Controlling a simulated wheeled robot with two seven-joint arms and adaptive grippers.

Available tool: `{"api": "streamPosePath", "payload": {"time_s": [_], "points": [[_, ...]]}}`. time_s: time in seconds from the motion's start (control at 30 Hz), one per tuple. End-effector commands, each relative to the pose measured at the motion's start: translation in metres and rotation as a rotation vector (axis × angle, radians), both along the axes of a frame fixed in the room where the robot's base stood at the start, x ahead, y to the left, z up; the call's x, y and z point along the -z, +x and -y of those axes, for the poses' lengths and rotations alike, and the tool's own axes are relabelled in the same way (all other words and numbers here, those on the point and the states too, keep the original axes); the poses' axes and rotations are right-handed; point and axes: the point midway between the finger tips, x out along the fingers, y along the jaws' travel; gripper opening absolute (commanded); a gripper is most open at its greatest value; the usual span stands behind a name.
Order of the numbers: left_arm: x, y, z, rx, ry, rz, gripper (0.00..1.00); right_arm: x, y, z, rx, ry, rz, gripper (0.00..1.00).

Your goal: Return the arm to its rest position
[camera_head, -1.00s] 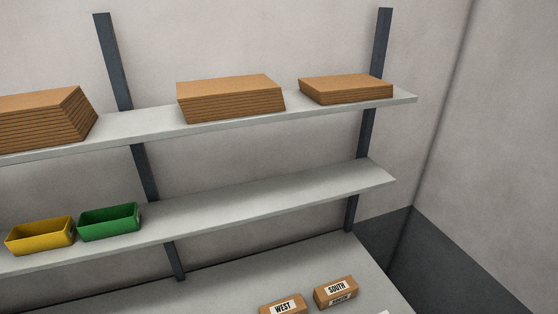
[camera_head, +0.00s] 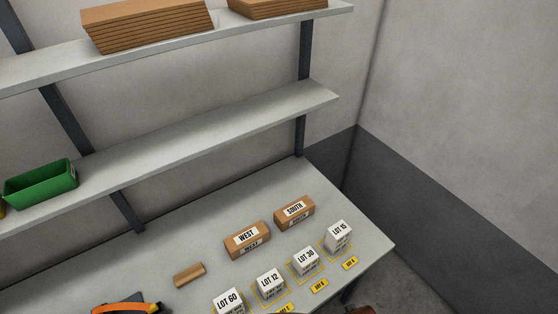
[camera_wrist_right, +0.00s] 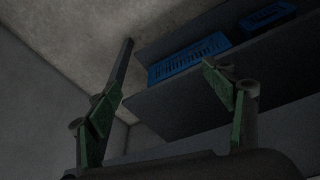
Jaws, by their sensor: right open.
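My right gripper (camera_wrist_right: 168,100) shows in the right wrist view with its two fingers wide apart and nothing between them. Beyond it are a dark shelf (camera_wrist_right: 190,85) and a blue crate-like item (camera_wrist_right: 188,60) on that shelf. No gripper shows in the head view, and my left gripper is in neither view. White boxes labelled LOT 60 (camera_head: 229,301), LOT 12 (camera_head: 270,285), LOT 30 (camera_head: 305,261) and LOT 15 (camera_head: 338,236) stand in a row on the grey table (camera_head: 190,240). Boxes labelled WEST (camera_head: 247,240) and SOUTH (camera_head: 294,213) stand behind them.
A small brown block (camera_head: 189,275) and an orange and black item (camera_head: 126,308) are on the table's left part. Shelves above hold a green bin (camera_head: 41,184) and cardboard stacks (camera_head: 148,27). The middle shelf (camera_head: 220,135) is bare right of the bin.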

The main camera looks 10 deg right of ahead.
Motion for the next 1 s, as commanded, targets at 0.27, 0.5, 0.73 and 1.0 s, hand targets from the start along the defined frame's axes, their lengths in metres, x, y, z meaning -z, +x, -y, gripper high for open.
{"api": "streamPosePath", "payload": {"time_s": [0.27, 0.5, 0.73, 1.0], "points": [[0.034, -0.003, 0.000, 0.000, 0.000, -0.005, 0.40, 0.181, -0.062, -0.007, -0.030, 0.011, -0.077, 0.75], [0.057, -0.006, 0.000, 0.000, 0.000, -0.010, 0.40, 0.291, -0.149, -0.009, -0.058, 0.016, -0.134, 0.75], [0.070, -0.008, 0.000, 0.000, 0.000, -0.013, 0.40, 0.336, -0.212, -0.006, -0.076, 0.017, -0.163, 0.75], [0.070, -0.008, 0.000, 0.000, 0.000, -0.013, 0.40, 0.338, -0.217, -0.006, -0.077, 0.018, -0.165, 0.75]]}}
